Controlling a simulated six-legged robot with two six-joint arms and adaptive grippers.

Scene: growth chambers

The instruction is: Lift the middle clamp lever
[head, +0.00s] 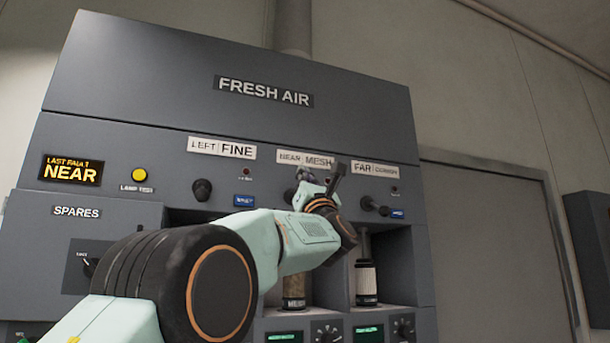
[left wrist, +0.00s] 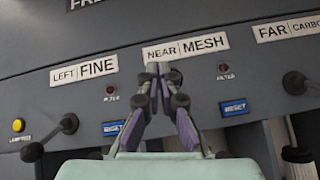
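Three clamp stations run across the grey panel, labelled LEFT FINE, NEAR MESH and FAR CARBON. My left gripper (head: 304,177) is in front of the middle station, its tips just under the NEAR MESH label (head: 305,160). In the left wrist view the gripper (left wrist: 157,72) has its fingertips almost together, with nothing visible between them. The middle clamp lever is mostly hidden behind the gripper; a dark knob (head: 290,196) shows at its left side in the head view. I cannot tell whether the gripper touches it. My right gripper is out of view.
The left lever (left wrist: 68,124) and the far lever (left wrist: 295,83) stand on either side. Blue RESET buttons (left wrist: 234,107) and small red lamps (left wrist: 224,69) sit near the levers. Below are open bays with filter cartridges (head: 366,280). A spares box (head: 75,235) juts out at left.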

